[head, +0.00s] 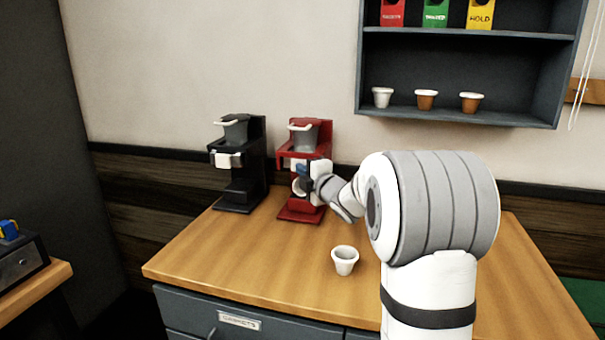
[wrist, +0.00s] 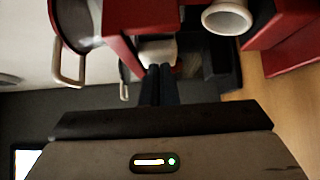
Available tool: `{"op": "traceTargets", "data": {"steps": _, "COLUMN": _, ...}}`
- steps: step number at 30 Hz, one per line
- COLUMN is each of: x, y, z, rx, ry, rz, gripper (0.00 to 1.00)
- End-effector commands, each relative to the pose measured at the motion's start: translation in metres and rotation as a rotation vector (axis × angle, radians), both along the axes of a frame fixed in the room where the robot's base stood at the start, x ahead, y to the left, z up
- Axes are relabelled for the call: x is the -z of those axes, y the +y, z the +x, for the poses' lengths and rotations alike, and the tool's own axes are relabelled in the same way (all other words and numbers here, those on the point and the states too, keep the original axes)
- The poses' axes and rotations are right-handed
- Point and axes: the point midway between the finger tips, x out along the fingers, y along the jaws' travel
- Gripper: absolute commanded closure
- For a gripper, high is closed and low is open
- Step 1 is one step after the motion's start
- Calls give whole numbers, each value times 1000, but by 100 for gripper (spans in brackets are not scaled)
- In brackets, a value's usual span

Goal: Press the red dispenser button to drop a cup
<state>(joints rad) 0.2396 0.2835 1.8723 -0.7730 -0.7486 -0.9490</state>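The red brewer (head: 285,152) stands at the back of the wooden counter, with a grey basket (head: 304,134) on top. Its red body also shows close up in the wrist view (wrist: 112,22). My gripper (head: 302,172) is at the brewer's front. A white cup (wrist: 228,18) is in the brewer, partly cut off by the frame. I cannot make out a separate red button.
A black brewer (head: 256,165) stands just left of the red one. A loose white cup (head: 345,262) is on the counter (head: 240,262) in front. A wall shelf (head: 455,118) holds three cups and coloured packets. The counter's front left is clear.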

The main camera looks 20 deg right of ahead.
Motion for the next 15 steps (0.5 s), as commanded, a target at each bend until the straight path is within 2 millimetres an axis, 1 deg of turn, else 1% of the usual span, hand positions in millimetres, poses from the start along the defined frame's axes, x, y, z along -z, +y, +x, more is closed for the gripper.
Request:
{"op": "traceTargets", "data": {"steps": 1, "x": 4, "y": 4, "z": -5, "rx": 0, "ry": -1, "rz": -1, "gripper": 100}}
{"op": "traceTargets", "data": {"steps": 5, "x": 6, "y": 17, "z": -21, "rx": -3, "ry": -4, "rz": -3, "gripper": 100}}
{"op": "traceTargets", "data": {"steps": 7, "x": 0, "y": 13, "z": -37, "rx": 1, "ry": -2, "rz": -5, "gripper": 100}}
{"op": "traceTargets", "data": {"steps": 12, "x": -1, "y": 3, "z": -76, "rx": -2, "ry": -2, "rz": -5, "gripper": 100}}
{"op": "traceTargets", "data": {"steps": 15, "x": 0, "y": -2, "z": -94, "rx": -2, "ry": -1, "rz": -5, "gripper": 100}}
